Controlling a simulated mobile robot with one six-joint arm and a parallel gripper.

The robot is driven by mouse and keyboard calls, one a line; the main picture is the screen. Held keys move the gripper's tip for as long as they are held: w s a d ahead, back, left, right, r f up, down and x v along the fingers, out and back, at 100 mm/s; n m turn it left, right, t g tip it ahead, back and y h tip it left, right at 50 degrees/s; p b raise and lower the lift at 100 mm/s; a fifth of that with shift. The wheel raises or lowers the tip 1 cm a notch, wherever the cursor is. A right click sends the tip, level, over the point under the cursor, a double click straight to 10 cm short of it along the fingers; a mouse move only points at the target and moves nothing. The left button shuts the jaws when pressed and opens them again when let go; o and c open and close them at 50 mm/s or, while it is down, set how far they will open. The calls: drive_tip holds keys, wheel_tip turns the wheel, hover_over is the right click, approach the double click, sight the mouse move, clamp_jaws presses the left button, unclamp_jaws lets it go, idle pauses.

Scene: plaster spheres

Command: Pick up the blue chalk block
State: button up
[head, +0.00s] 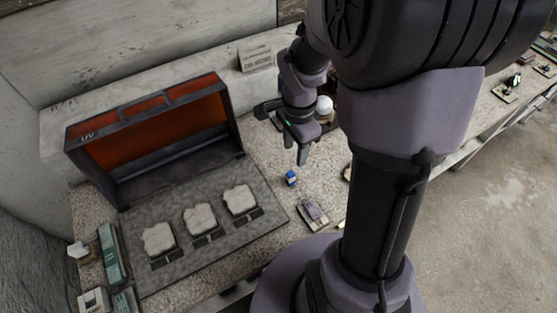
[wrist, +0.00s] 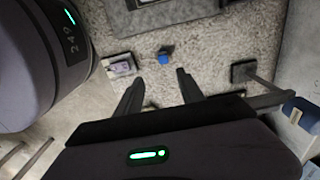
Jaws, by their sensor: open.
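The blue chalk block (head: 291,178) is a small blue piece with a pale part, lying on the speckled counter to the right of the dark mat. In the wrist view the blue block (wrist: 164,57) lies ahead of the fingertips, roughly between their lines. My gripper (head: 300,150) hangs above the counter, farther back than the block. In the wrist view my gripper (wrist: 157,80) has its two dark fingers apart with nothing between them. The block is apart from both fingers.
A dark case with an orange inside (head: 158,135) stands open at left. A mat (head: 180,221) before it holds several pale lumps. A small purple item on a tray (head: 313,215) lies near the block. A white sphere (head: 324,105) stands behind my gripper. Counter around the block is clear.

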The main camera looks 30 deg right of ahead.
sight(291, 174)
wheel_tip(291, 174, down, 9)
drive_tip(key=b, duration=0.3)
drive_tip(key=shift+w, duration=0.1)
drive_tip(key=f+b, duration=0.1)
drive_tip(key=f, duration=0.2)
drive_tip(key=f+b, duration=0.1)
drive_tip(key=f, duration=0.1)
drive_tip(key=shift+w+a+f+b, duration=0.1)
drive_tip(key=shift+w+f+b, duration=0.15)
drive_tip(key=shift+w+b, duration=0.1)
drive_tip(key=shift+r, duration=0.15)
drive_tip(key=shift+c, duration=0.3)
clamp_jaws()
